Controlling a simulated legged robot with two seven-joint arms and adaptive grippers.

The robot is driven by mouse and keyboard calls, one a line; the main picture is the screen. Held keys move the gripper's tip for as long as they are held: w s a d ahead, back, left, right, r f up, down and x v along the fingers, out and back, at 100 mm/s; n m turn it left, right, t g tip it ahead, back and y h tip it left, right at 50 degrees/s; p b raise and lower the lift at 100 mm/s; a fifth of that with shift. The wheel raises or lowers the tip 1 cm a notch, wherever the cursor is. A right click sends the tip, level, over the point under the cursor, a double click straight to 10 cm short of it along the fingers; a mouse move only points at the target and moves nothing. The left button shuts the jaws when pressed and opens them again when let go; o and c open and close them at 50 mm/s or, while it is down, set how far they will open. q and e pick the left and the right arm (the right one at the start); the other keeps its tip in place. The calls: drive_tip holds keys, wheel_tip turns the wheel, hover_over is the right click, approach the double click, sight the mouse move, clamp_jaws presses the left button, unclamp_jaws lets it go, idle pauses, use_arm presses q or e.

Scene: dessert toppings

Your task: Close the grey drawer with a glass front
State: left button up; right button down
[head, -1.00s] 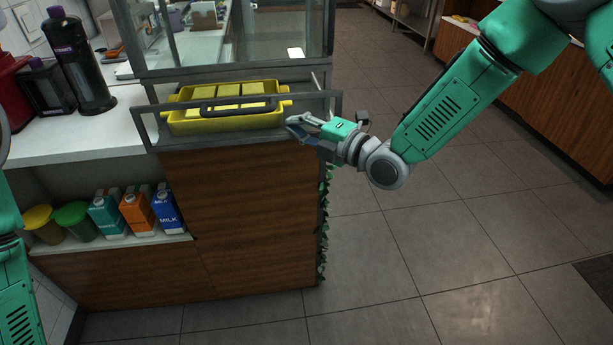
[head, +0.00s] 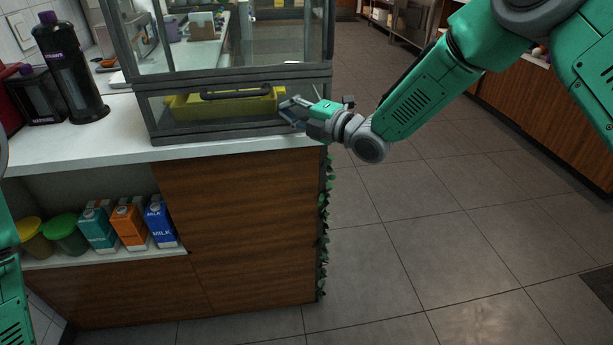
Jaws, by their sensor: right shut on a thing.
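The grey drawer (head: 155,110) with a glass front sits under the glass display case (head: 140,80) on the counter. Its front is flush or nearly flush with the case, and a dark curved handle (head: 236,92) crosses it. A yellow tray (head: 190,108) shows through the glass inside. My right gripper (head: 288,109) is at the right end of the drawer front, against it, right of the handle. It is shut on the drawer's front part, though its exact contact is hard to see. My left gripper is out of view; only part of that arm shows at the left edge.
Milk cartons (head: 129,224) and lidded tubs (head: 66,235) sit on the shelf below. The tiled floor (head: 440,230) to the right is clear.

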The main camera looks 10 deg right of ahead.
drive_tip(key=shift+w+d+r, duration=0.2)
drive_tip(key=shift+w+r, duration=0.05)
